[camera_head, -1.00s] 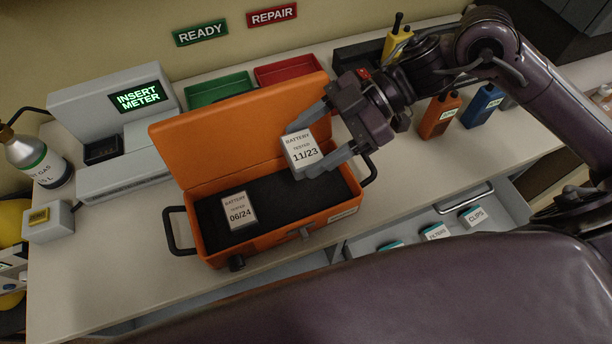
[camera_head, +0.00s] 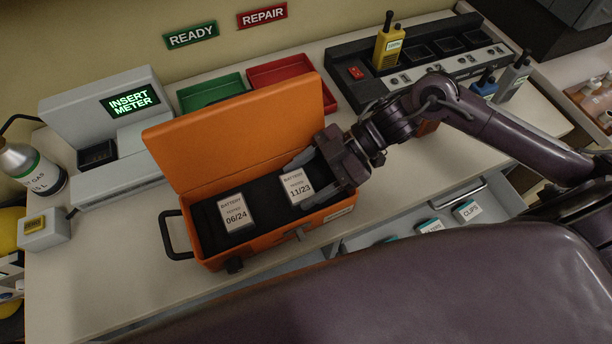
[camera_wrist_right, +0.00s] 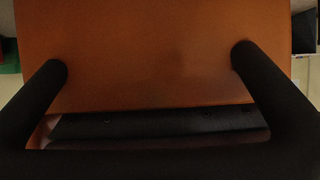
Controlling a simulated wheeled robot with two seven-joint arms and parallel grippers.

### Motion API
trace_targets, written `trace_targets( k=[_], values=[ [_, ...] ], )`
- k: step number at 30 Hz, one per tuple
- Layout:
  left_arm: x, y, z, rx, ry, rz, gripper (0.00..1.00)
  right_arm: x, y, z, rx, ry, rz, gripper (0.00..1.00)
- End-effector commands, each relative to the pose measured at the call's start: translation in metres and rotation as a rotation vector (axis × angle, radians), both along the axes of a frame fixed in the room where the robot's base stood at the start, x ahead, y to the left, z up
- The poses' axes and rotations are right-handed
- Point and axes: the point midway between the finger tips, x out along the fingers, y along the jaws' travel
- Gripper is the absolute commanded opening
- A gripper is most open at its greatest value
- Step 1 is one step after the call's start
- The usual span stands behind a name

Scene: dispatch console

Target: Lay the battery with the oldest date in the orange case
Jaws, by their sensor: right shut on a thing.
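The orange case (camera_head: 225,126) stands open on the counter, its lid raised at the back and black foam inside. It also fills much of the right wrist view (camera_wrist_right: 150,60). A battery labelled 06/24 (camera_head: 236,212) lies in the left part of the case. A battery labelled 11/23 (camera_head: 298,186) is in the right part of the case, between the fingers of my right gripper (camera_head: 304,180). My right gripper is shut on it. Whether this battery touches the foam, I cannot tell. My left gripper does not show.
A grey meter (camera_head: 105,115) reading INSERT METER stands at left. Green (camera_head: 212,92) and red (camera_head: 290,75) trays sit behind the case. A black charger rack (camera_head: 358,92) with a yellow radio (camera_head: 389,46) is at the back right. An open drawer (camera_head: 410,220) is in front.

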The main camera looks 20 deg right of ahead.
Motion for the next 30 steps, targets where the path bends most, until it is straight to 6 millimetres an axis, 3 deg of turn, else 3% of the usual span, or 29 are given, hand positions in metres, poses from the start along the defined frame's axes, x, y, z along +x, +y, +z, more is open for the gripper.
trace_targets(
  k=[5,6,8,19,23,30],
  values=[
    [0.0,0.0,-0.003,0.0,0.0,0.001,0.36,0.0,0.0,-0.004,0.001,-0.001,0.0,0.37],
    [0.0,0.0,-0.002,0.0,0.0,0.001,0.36,0.0,0.0,-0.004,0.0,-0.001,0.0,0.66],
    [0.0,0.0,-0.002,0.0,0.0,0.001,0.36,0.0,0.0,-0.003,0.0,-0.001,0.0,0.73],
    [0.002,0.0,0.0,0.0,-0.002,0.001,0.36,0.0,-0.002,0.002,-0.001,0.0,-0.001,0.73],
    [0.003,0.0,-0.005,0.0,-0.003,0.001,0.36,0.001,-0.021,0.008,-0.006,0.0,-0.002,0.73],
    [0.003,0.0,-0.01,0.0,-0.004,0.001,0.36,0.003,-0.069,0.036,-0.008,0.004,-0.001,0.73]
  ],
)
